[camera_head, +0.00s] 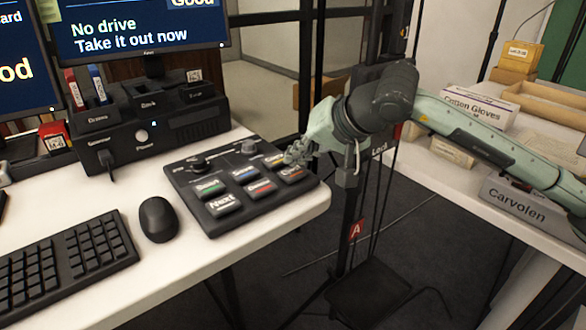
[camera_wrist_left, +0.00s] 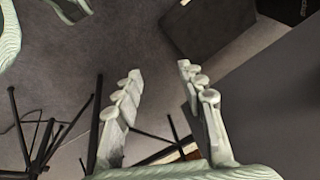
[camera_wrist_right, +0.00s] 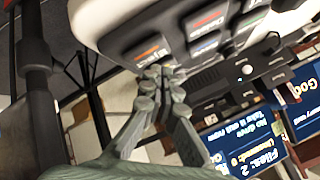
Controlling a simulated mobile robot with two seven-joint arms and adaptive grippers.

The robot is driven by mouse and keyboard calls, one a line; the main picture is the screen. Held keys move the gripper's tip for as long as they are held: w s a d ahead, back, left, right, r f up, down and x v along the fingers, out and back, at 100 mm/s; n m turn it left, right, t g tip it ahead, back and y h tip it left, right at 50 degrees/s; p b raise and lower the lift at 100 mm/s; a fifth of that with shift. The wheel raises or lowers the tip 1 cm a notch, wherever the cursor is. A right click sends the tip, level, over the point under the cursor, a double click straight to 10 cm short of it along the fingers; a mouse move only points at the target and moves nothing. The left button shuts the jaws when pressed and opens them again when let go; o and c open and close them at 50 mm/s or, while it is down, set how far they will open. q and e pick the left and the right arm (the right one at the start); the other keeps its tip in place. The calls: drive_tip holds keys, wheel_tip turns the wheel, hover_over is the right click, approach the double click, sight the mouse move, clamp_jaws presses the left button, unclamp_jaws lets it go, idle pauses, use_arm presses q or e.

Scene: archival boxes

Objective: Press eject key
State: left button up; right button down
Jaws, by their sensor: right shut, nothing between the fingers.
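The black key panel (camera_head: 245,185) lies on the white desk, with several coloured keys in two rows. The eject key appears to be the orange-marked one (camera_head: 291,173) at the panel's right end; it also shows in the right wrist view (camera_wrist_right: 147,50). My right gripper (camera_head: 294,155) is shut and empty. Its fingertips (camera_wrist_right: 163,70) are at or just above that key's edge; I cannot tell whether they touch it. My left gripper (camera_wrist_left: 159,70) is open and empty over the dark floor, seen only in the left wrist view.
A mouse (camera_head: 158,219) and keyboard (camera_head: 68,264) lie left of the panel. A black drive station (camera_head: 150,120) and monitors stand behind. A dark post (camera_head: 350,215) rises beside the desk's right edge. A second table at right holds a Cotton Gloves box (camera_head: 478,105).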

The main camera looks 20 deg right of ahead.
sight(296, 173)
drive_tip(key=shift+r+p, duration=1.3)
drive_tip(key=shift+r, duration=1.25)
